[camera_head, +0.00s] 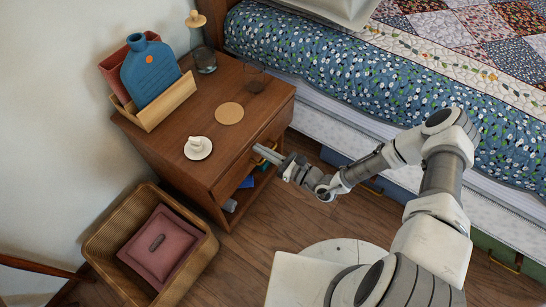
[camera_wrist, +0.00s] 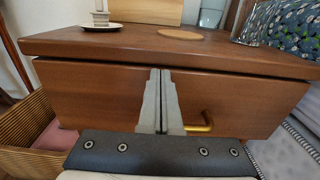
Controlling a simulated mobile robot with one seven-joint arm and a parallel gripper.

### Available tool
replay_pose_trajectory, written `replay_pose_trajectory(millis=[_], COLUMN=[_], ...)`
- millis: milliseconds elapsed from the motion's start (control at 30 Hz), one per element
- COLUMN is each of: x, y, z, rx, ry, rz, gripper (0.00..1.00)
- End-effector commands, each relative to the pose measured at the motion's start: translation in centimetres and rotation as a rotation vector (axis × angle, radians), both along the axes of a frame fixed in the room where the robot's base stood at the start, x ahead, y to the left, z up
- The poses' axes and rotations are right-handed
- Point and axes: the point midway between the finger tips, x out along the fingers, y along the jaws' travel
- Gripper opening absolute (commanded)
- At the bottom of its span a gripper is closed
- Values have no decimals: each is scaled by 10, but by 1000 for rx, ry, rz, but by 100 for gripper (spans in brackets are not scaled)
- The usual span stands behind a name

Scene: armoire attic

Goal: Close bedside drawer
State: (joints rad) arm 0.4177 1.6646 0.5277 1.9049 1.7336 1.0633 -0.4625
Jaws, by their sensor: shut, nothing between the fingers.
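The wooden bedside table (camera_head: 190,122) stands beside the bed. Its drawer front (camera_wrist: 95,95) fills the middle of the wrist view, directly below the tabletop, and looks in or nearly in; a small remaining gap cannot be ruled out. The brass handle (camera_wrist: 200,127) is on it, right of my fingers, and shows partly in the head view. My gripper (camera_head: 260,149) is shut and empty, its fingers pointing at the drawer front. In the wrist view my gripper (camera_wrist: 160,74) overlaps the middle of the front, left of the handle. Whether the fingertips touch the wood cannot be told.
On the tabletop are a blue bottle (camera_head: 150,68) in a wooden holder, a candle holder (camera_head: 198,147), a round coaster (camera_head: 229,113) and glasses (camera_head: 205,60). A wicker basket (camera_head: 196,262) with a pink cushion stands at front left. The bed (camera_head: 330,58) borders the right.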

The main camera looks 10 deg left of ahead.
Motion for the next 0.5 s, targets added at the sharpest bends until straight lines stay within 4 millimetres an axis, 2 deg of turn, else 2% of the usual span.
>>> replay_pose_trajectory(millis=[500], x=[4], y=[10], z=[1], rx=[0], ry=[-2], rz=[0], gripper=[0])
